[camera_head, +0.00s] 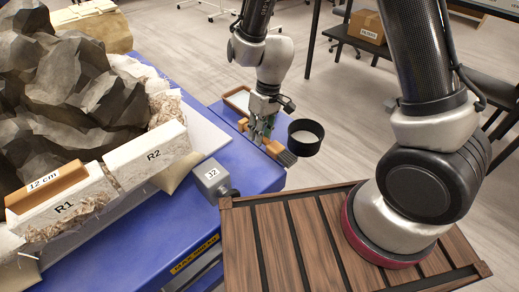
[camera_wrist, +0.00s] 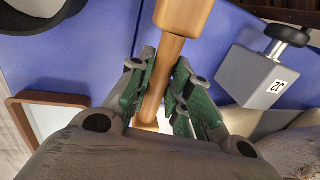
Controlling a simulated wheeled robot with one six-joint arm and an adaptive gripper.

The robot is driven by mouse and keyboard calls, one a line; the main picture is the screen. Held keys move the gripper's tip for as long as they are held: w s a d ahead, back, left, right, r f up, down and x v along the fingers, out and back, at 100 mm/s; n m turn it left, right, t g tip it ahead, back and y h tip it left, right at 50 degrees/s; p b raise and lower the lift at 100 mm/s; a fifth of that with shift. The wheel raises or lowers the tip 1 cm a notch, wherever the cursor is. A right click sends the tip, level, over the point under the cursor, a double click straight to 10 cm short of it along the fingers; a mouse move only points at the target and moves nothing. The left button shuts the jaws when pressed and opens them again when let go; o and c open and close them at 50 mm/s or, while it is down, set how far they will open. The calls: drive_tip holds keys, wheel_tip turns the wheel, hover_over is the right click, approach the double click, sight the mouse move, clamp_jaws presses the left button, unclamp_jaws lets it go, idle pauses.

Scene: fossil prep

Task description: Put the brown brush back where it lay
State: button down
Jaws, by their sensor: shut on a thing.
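The brown brush (camera_head: 273,148) has an orange-brown handle and dark grey bristles, which point to the lower right in the head view. My gripper (camera_head: 263,132) is shut on its handle above the far right part of the blue table. In the wrist view, the brown brush (camera_wrist: 184,17) runs up from between the green-padded fingers of my gripper (camera_wrist: 159,75). Its bristles are out of that view. I cannot tell whether the brush touches the table.
A black bowl (camera_head: 305,127) with pale contents is just right of the brush. A wood-rimmed tray (camera_head: 237,97) lies behind. A grey block (camera_head: 211,176) with a black knob stands nearer, left.

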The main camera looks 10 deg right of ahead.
sight(258, 157)
drive_tip(key=x, duration=0.4)
drive_tip(key=d+x, duration=0.1)
drive_tip(key=x, duration=0.1)
drive_tip(key=shift+w+f, duration=0.35)
drive_tip(key=shift+f, duration=0.15)
drive_tip(key=c, duration=1.3)
unclamp_jaws()
drive_tip(key=v, duration=1.2)
drive_tip(key=shift+s, duration=0.15)
